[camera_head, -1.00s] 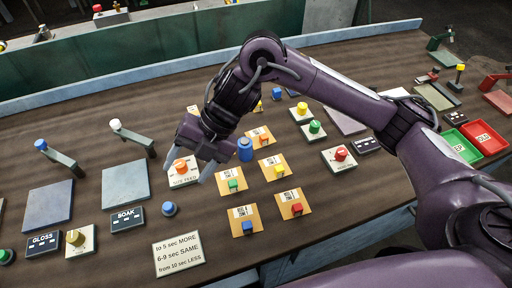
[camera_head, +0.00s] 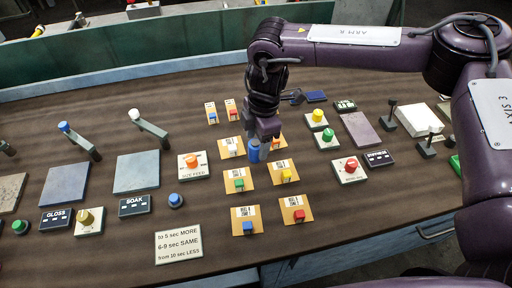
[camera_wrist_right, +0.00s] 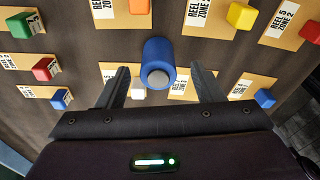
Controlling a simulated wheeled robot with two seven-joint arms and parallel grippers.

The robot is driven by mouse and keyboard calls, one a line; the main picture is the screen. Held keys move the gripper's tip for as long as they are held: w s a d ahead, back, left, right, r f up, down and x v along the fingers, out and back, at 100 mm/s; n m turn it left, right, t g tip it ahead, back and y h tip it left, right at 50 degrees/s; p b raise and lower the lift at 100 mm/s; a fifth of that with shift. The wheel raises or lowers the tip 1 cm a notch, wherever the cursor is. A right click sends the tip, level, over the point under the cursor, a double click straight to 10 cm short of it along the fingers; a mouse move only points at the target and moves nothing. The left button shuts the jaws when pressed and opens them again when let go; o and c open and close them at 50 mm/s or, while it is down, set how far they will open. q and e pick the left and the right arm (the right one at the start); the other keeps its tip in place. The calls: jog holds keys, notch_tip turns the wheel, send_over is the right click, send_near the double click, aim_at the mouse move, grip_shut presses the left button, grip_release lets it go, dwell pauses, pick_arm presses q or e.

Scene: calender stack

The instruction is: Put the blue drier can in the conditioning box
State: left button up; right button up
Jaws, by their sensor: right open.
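The blue drier can (camera_head: 254,152) is a small blue cylinder standing among the yellow label cards in the head view. The right wrist view shows it as a blue cylinder (camera_wrist_right: 158,52) with a grey round end. My right gripper (camera_head: 262,138) points down close to the can and partly covers it in the head view. In the right wrist view the gripper (camera_wrist_right: 160,70) is open, with the can between the lines of its two fingers; I cannot tell how deep the fingers reach. I cannot make out a conditioning box. My left gripper is not in view.
Cards with coloured blocks, such as a green block (camera_head: 239,184) and a yellow block (camera_head: 286,175), surround the can closely. A knob panel (camera_head: 194,165) stands to the left, a red-button panel (camera_head: 350,168) to the right. Bare table lies at the front right.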

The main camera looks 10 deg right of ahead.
aim_at(256, 142)
jog(key=shift+a+f+p, duration=0.15)
jog(key=shift+f, duration=0.8)
jog(key=shift+a+f+p, duration=0.15)
jog(key=shift+f, duration=0.75)
jog(key=c, duration=1.2)
jog(key=shift+o, duration=0.2)
jog(key=shift+r, duration=0.1)
notch_tip(256, 142, up, 11)
jog(key=shift+w+r+b, duration=0.1)
jog(key=shift+b, duration=0.95)
notch_tip(256, 142, up, 9)
jog(key=w+d+r+m+t, duration=0.1)
jog(key=d+m, duration=0.5)
jog(key=m, duration=0.8)
jog(key=shift+w+d+h+p, duration=0.15)
jog(key=shift+d+h+p, duration=0.05)
jog(key=shift+h+p, duration=0.2)
jog(key=m, duration=0.2)
jog(key=d+m, duration=0.1)
jog(key=m, duration=0.1)
jog(key=d+m, duration=0.1)
jog(key=m, duration=0.1)
jog(key=shift+w+d+r+t+h, duration=0.2)
jog(key=shift+r+t+h, duration=0.05)
jog(key=shift+t+h, duration=0.05)
